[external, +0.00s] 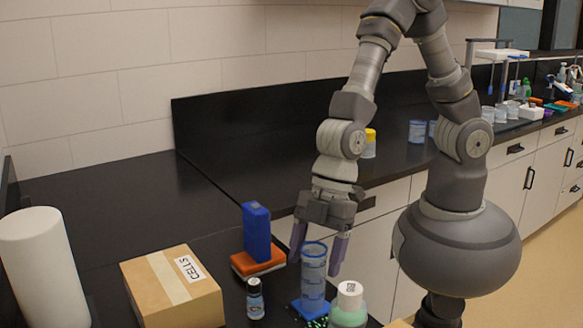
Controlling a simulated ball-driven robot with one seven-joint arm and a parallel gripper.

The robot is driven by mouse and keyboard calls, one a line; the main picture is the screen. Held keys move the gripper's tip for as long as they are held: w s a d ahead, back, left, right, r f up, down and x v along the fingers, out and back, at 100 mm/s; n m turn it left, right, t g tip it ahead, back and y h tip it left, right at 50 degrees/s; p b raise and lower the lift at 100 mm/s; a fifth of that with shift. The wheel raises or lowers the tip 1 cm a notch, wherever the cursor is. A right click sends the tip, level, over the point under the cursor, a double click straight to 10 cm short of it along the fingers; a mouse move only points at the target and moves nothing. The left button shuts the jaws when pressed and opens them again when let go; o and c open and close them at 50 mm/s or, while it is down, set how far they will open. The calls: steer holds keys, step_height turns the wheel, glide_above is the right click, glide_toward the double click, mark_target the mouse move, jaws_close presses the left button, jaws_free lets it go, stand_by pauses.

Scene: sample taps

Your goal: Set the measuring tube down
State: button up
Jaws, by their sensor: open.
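The measuring tube (313,282) is a clear bluish cylinder with graduation marks on a flat blue foot (299,306). It stands upright near the front edge of the black counter, beside or on a patch of small green pieces (317,322). My gripper (315,266) points down at the tube's upper part, with its purple-grey fingers spread open. One finger shows to the left of the tube and one to the right. I cannot tell whether either finger touches it.
A green bottle with a white cap (349,306) stands close right of the tube. A small dark vial (255,298), a blue block on an orange base (257,232), a CELLS box (172,290) and a white roll (43,270) are to the left. The back counter left is clear.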

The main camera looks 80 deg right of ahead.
steer(key=p+v, duration=0.4)
steer(key=v, duration=0.7)
steer(key=shift+p, duration=0.3)
steer(key=shift+w+d+r, duration=0.1)
steer(key=w+d+r+m+t, duration=0.2)
steer(key=w+d+r+t, duration=0.15)
steer(key=w+r, duration=0.4)
steer(key=w+d+r+m+t, duration=0.25)
steer(key=w+d+r, duration=0.2)
steer(key=r, duration=0.65)
steer(key=w+d+r+m+t, duration=0.2)
steer(key=w+d+r+m, duration=0.15)
steer(key=w+r, duration=0.4)
steer(key=s+d+r+m+t+h, duration=0.1)
steer(key=s+d+r+m+t, duration=0.1)
steer(key=d+r, duration=0.4)
steer(key=s+d+r+m+t+h, duration=0.1)
steer(key=d+r, duration=0.5)
steer(key=r, duration=0.7)
steer(key=s+d+r+m+t+h, duration=0.2)
steer(key=s+d+r, duration=0.2)
steer(key=r, duration=0.5)
steer(key=d, duration=0.2)
steer(key=shift+d+r+m+t, duration=0.25)
steer(key=shift+d+m+t, duration=0.05)
